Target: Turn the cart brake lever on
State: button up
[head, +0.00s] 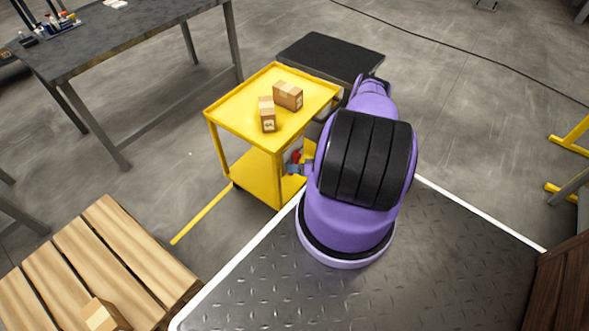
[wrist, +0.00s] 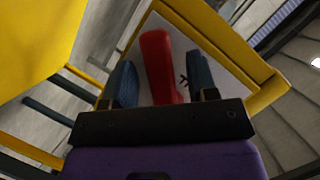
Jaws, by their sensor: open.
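The yellow cart (head: 259,177) stands left of my arm in the head view, with two cardboard boxes on its top shelf. The red brake lever (head: 296,157) shows only as a small patch at the cart's near right side, partly hidden by my gripper and arm. In the wrist view the red lever (wrist: 158,65) lies between the two blue fingers of my gripper (wrist: 163,85), in front of a pale plate with a yellow frame. The fingers are open, with a gap on each side of the lever. My gripper (head: 293,168) also shows in the head view beside the cart.
A dark platform (head: 330,57) lies behind the cart. A grey workbench (head: 110,35) stands at the upper left and a wooden pallet (head: 100,255) at the lower left. A yellow bar (head: 200,213) reaches out from the cart near the floor. A metal tread plate (head: 400,275) lies in front.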

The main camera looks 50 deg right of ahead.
jog(key=shift+w+a, duration=0.1)
jog(key=shift+w, duration=0.15)
grip_shut()
